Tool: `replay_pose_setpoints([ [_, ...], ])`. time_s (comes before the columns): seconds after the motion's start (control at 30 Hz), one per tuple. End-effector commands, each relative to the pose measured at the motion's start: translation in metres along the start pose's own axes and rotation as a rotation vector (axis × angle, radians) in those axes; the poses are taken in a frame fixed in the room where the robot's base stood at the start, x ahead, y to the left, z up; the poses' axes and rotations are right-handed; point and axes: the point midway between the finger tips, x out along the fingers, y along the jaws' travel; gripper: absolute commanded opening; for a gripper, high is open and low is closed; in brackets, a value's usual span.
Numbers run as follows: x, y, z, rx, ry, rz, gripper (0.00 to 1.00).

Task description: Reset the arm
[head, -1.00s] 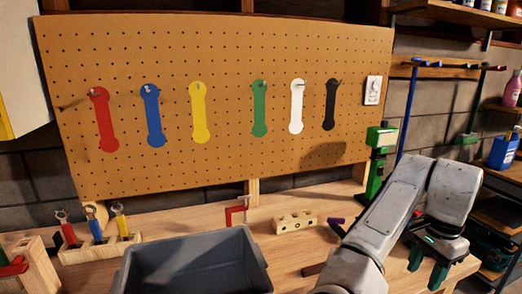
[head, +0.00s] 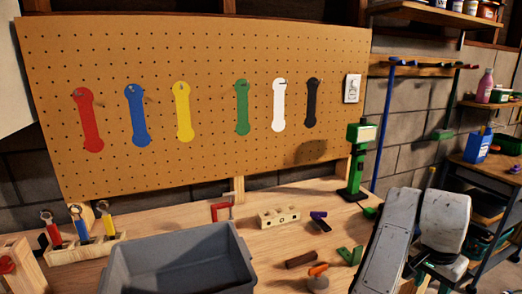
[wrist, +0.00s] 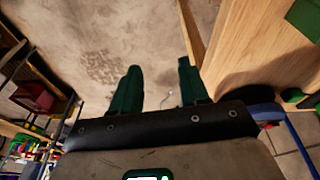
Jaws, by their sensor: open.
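My gripper shows in the wrist view (wrist: 160,85) with its two green fingers apart and nothing between them. The floor lies beyond the fingers, and a wooden bench side stands to their right. In the head view my grey arm is at the lower right, bent over the right end of the workbench (head: 190,210). The fingertips are mostly hidden or out of frame there.
A grey bin (head: 180,262) stands at the front of the bench. A pegboard (head: 210,60) holds several coloured wrench shapes. A shelf cart (head: 485,170) stands at the right.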

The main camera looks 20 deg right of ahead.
Motion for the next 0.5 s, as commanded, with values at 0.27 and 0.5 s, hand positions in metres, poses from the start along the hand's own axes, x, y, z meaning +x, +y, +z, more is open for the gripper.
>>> replay_pose_setpoints([
  [0.27, 0.042, 0.031, 0.013, -0.28, 0.17, 0.022, 0.45],
  [0.5, 0.081, 0.05, 0.061, -0.603, 0.218, 0.005, 0.45],
])
